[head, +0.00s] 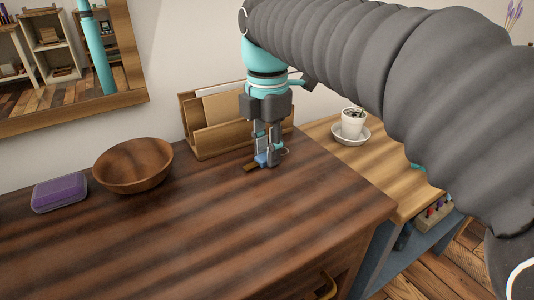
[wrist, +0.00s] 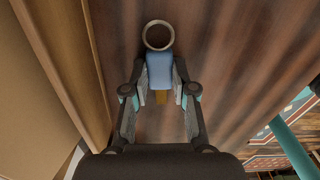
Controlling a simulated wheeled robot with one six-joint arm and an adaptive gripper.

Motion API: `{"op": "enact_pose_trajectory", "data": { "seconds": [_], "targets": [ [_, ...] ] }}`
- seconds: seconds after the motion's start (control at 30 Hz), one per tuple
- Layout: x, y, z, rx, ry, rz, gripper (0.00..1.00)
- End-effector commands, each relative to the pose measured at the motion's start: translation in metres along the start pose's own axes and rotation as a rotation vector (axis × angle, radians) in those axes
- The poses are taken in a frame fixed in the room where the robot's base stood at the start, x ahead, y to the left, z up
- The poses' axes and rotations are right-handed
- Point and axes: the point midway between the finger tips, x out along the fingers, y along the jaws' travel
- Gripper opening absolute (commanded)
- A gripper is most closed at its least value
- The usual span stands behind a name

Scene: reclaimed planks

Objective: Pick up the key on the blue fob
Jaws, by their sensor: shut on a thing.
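My gripper (head: 267,160) points down at the far right part of the dark wooden cabinet top (head: 200,222). It is shut on the blue fob (head: 261,158). In the wrist view the blue fob (wrist: 160,72) sits between the two fingertips, with a metal ring (wrist: 159,35) beyond it. In the head view a brown piece (head: 250,167) sticks out left of the fingers, low over the wood. I cannot tell whether the key still touches the top.
A wooden letter holder (head: 205,140) with envelopes stands just behind my gripper. A wooden bowl (head: 133,165) and a purple-filled box (head: 59,193) are at left. A white potted plant (head: 353,123) on a saucer is at right. The front of the top is clear.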

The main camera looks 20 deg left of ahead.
Motion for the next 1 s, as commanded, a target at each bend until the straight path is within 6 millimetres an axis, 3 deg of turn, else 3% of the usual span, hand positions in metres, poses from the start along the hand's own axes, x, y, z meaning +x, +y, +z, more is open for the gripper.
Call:
{"op": "enact_pose_trajectory", "data": {
  "seconds": [0.27,0.47,0.8,1.0],
  "targets": [
    [-0.015,0.001,0.000,0.000,0.000,0.002,0.00],
    [-0.045,-0.001,0.000,0.000,-0.001,0.002,0.00],
    [-0.083,-0.070,-0.011,0.002,-0.001,0.003,0.00],
    [-0.101,-0.100,-0.015,0.000,-0.001,0.002,0.00]
  ]
}}
